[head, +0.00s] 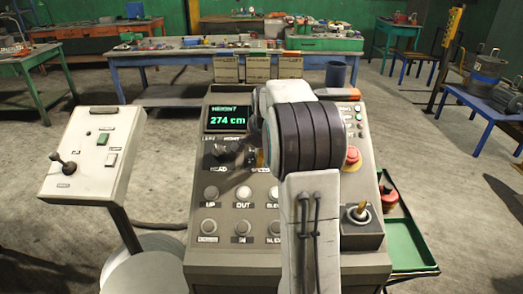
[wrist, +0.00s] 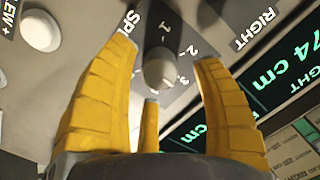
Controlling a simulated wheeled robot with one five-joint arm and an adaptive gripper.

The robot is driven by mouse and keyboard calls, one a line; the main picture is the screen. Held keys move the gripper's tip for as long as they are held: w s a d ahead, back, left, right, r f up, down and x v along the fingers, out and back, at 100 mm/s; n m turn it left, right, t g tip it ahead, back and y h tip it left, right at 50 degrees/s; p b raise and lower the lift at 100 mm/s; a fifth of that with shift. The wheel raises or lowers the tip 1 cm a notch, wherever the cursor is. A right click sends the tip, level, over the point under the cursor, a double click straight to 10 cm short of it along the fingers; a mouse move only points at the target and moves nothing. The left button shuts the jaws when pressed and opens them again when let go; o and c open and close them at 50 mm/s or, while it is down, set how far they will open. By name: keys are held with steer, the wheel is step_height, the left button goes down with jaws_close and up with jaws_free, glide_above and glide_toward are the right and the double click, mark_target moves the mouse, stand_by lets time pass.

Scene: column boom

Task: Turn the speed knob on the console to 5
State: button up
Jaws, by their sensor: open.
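The speed knob (wrist: 160,70) is a grey knob on a dark plate in the wrist view, with the numbers 1, 2 and 3 visible along its scale. A shorter yellow finger is below. In the head view my arm covers most of the knob area on the console (head: 235,262).
The console display (head: 227,118) reads 274 cm. Left of the knob is a dark selector (head: 222,151). Rows of round buttons (head: 243,193) lie below. A red stop button (head: 352,157) and a joystick (head: 358,211) are on the right. A side panel (head: 92,150) stands left.

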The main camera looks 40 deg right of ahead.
steer(key=shift+w+d+f, duration=0.1)
steer(key=shift+w+f, duration=0.15)
steer(key=shift+f, duration=0.3)
steer(key=shift+c, duration=0.4)
steer(key=shift+r, duration=0.1)
jaws_close()
